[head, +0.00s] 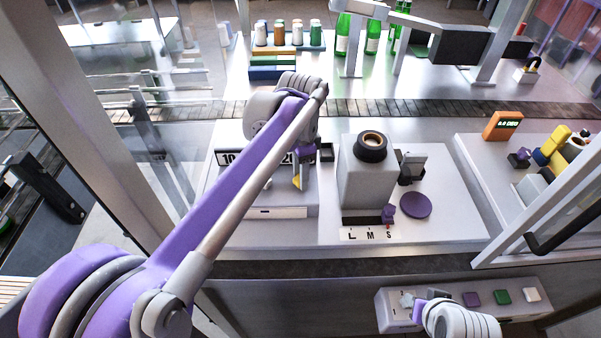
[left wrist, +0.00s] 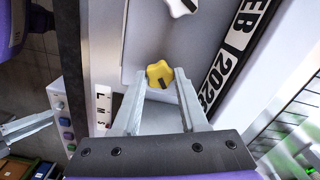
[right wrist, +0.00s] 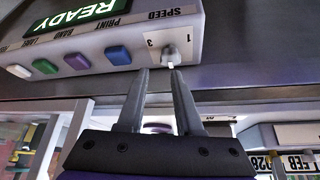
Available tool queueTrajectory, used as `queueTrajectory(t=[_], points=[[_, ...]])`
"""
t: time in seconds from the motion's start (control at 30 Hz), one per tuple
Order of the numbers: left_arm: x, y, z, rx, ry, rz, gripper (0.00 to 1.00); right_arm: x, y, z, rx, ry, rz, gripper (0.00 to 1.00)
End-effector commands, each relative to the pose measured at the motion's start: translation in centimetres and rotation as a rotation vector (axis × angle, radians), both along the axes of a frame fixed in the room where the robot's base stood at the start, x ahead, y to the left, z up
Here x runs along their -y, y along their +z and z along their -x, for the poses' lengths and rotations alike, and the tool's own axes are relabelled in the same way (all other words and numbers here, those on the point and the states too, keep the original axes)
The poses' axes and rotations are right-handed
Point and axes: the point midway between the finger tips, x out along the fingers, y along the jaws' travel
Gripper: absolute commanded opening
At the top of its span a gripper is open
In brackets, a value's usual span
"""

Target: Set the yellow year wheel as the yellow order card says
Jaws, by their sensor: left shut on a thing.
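The yellow year wheel (left wrist: 158,72) is a lobed knob with a dark mark, on a pale panel in the left wrist view. My left gripper (left wrist: 161,78) is shut on it, one finger at each side. The date strip (left wrist: 222,72) beside it reads "2028", with "EB" of the month visible. A white knob (left wrist: 180,6) sits farther along the panel. In the head view my left arm hides most of this station, and a bit of yellow shows (head: 297,182). My right gripper (right wrist: 160,74) is open, its fingertips near the SPEED knob (right wrist: 171,55). I cannot make out the yellow order card.
A control box (right wrist: 100,42) with a green READY display and several coloured buttons is at my right gripper. A grey block with a dark ring (head: 371,147), a purple disc (head: 415,205) and an orange display (head: 502,125) stand to the right. Green bottles (head: 343,32) are behind.

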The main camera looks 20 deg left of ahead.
Motion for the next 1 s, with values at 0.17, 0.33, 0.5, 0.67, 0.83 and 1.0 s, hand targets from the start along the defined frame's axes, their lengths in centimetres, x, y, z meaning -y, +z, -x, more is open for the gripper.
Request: queueTrajectory(t=[0.17, 0.33, 0.5, 0.67, 0.83, 1.0], points=[[-0.01, 0.01, 0.01, 0.0, 0.141, 0.0, 0.0, 0.0, -0.05, 0.03, 0.0, 0.0, 0.0, 0.35], [0.0, 0.01, 0.0, 0.0, 0.302, 0.0, 0.0, 0.0, -0.09, 0.04, -0.001, 0.0, 0.0, 0.35], [0.01, 0.02, 0.01, 0.0, 0.464, 0.0, 0.0, 0.0, -0.13, 0.07, -0.001, 0.0, 0.0, 0.35], [0.01, 0.02, 0.01, 0.0, 0.606, 0.0, 0.0, 0.0, -0.16, 0.07, -0.001, 0.0, 0.0, 0.35], [0.01, 0.02, 0.01, 0.0, 0.735, 0.0, 0.0, 0.0, -0.17, 0.09, -0.002, 0.0, 0.0, 0.35], [0.01, 0.03, 0.0, 0.0, 0.833, 0.0, 0.0, 0.0, -0.19, 0.09, -0.002, 0.0, 0.0, 0.35]])
